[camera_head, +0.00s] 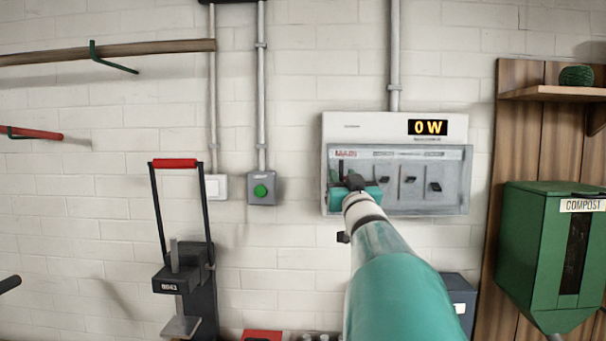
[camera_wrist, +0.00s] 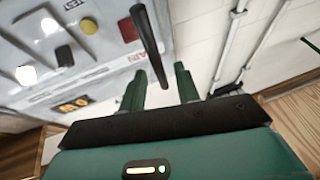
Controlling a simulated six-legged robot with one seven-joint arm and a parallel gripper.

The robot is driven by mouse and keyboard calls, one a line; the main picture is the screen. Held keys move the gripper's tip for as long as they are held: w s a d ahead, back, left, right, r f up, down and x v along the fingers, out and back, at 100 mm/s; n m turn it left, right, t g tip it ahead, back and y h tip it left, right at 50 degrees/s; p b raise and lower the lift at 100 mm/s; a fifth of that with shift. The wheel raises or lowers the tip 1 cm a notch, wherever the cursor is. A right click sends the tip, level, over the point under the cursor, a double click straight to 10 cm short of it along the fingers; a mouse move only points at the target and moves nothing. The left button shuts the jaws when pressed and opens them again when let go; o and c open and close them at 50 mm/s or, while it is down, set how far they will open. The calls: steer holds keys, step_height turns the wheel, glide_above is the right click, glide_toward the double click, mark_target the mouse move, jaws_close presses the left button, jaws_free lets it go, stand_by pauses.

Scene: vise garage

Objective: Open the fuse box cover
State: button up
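The fuse box (camera_head: 365,124) is on the wall in the camera_head view, with a display reading "0 W". Its see-through grey cover (camera_head: 455,200) lies over a row of dark switches and looks closed. My gripper (camera_head: 355,188) is at the cover's lower left and hides part of it. In the camera_wrist view my gripper (camera_wrist: 160,76) is open, with two dark green fingers apart. A dark bar (camera_wrist: 148,40) reaches into the gap between them beside the box face (camera_wrist: 100,60). I cannot tell whether the fingers touch it, or whether it belongs to the cover.
A grey box with a green button (camera_head: 260,190) and a white switch (camera_head: 215,187) are left of the fuse box. A dark stand with a red handle (camera_head: 175,163) is further left. A green compost bin (camera_head: 530,240) hangs at right. The wall just below the fuse box is mostly clear.

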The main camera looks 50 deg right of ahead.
steer(key=shift+x, duration=1.05)
steer(key=shift+c, duration=0.4)
jaws_close()
steer(key=shift+a, duration=0.1)
